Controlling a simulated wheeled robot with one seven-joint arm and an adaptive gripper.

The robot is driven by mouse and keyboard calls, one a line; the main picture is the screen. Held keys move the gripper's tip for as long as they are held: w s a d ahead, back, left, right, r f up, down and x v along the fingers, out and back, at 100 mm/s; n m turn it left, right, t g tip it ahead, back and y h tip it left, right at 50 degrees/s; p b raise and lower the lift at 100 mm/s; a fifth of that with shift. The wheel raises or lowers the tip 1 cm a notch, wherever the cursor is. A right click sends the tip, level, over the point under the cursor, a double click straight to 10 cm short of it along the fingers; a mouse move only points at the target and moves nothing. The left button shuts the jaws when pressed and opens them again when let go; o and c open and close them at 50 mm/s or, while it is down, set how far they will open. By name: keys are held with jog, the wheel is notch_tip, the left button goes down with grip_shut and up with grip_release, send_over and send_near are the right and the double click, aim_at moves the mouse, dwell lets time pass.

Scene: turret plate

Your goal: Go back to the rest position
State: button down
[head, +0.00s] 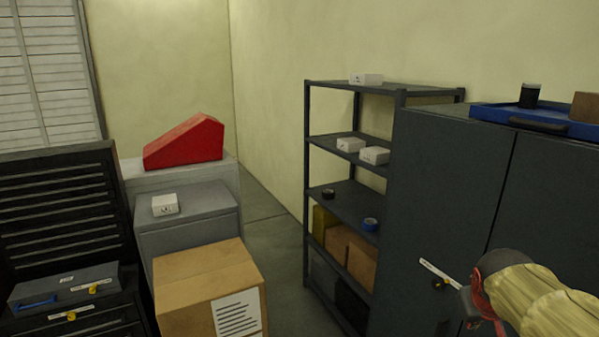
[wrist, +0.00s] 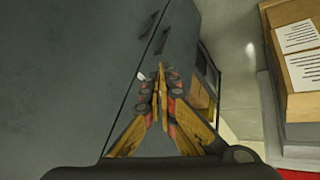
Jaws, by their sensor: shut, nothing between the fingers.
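My gripper shows in the wrist view (wrist: 160,82), with its two orange-brown fingers together and nothing between them. Behind the fingers in that view is a dark grey cabinet front with handles (wrist: 90,70). In the head view my arm comes in at the lower right, in front of the dark grey cabinet (head: 440,190). The fingertips are not clearly seen in the head view.
A dark shelf rack (head: 345,203) holds white boxes and tape rolls. A blue tray (head: 490,110) lies on the cabinet. At left are a cardboard box (head: 195,275), a grey cabinet (head: 185,225), a red wedge (head: 190,143) and a black tool chest (head: 60,215). Floor shows between them.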

jog(key=s+a+f+n+y+b, duration=0.1)
jog(key=s+a+f+y+b, duration=0.1)
jog(key=s+a+f+b, duration=0.5)
jog(key=s+a+f+y+b, duration=0.2)
jog(key=s+a+f+b, duration=0.6)
jog(key=a+f, duration=0.4)
jog(key=a, duration=0.3)
jog(key=shift+a+f+n+b, duration=0.15)
jog(key=shift+f+n+b, duration=0.15)
jog(key=shift+f+n, duration=0.1)
